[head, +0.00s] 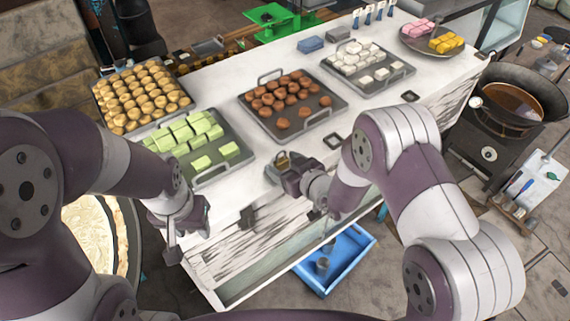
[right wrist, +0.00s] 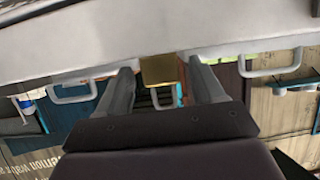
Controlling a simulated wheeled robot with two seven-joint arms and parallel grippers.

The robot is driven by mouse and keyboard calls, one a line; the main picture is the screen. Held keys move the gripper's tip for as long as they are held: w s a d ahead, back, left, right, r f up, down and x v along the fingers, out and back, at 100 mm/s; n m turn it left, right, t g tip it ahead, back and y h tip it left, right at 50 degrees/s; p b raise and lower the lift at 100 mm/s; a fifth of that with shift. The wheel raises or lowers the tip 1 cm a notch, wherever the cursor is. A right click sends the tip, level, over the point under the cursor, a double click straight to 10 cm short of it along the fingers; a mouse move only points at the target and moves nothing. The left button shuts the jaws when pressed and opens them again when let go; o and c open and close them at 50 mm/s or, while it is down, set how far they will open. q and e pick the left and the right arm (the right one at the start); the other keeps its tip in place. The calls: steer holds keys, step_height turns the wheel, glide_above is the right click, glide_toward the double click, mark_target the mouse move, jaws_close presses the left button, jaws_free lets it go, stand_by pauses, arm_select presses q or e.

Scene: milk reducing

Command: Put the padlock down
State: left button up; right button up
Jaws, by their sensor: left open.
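A small gold padlock (head: 282,158) is at the tips of my right gripper (head: 288,170), by the white counter's near part. In the right wrist view the padlock's square gold body (right wrist: 160,70) sits between the two grey fingers of that gripper (right wrist: 161,82). The gripper looks shut on it; the contact on each side is hard to make out. I cannot tell whether the padlock touches the counter. My left gripper (head: 188,236) is open and empty, off the counter's front edge at the left.
The white counter (head: 235,160) holds trays of green blocks (head: 190,140), brown balls (head: 285,100) and white cubes (head: 365,62). A tray of golden balls (head: 142,92) is at the left. Bare counter lies around the right gripper. A blue bin (head: 352,262) stands on the floor below.

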steer(key=shift+r, duration=0.2)
steer(key=shift+s+d, duration=0.2)
steer(key=shift+d, duration=0.05)
steer(key=b+v, duration=0.3)
steer(key=v, duration=0.8)
steer(key=s+d+f+m+g+h, duration=0.2)
steer(key=d+m+g+h, duration=0.2)
steer(key=d+h, duration=0.4)
steer(key=s+d+r+m+g, duration=0.1)
steer(key=s+d+m+g, duration=0.2)
steer(key=s, duration=0.7)
steer(key=g, duration=0.2)
steer(key=shift+d+g, duration=0.3)
steer(key=shift+d, duration=0.05)
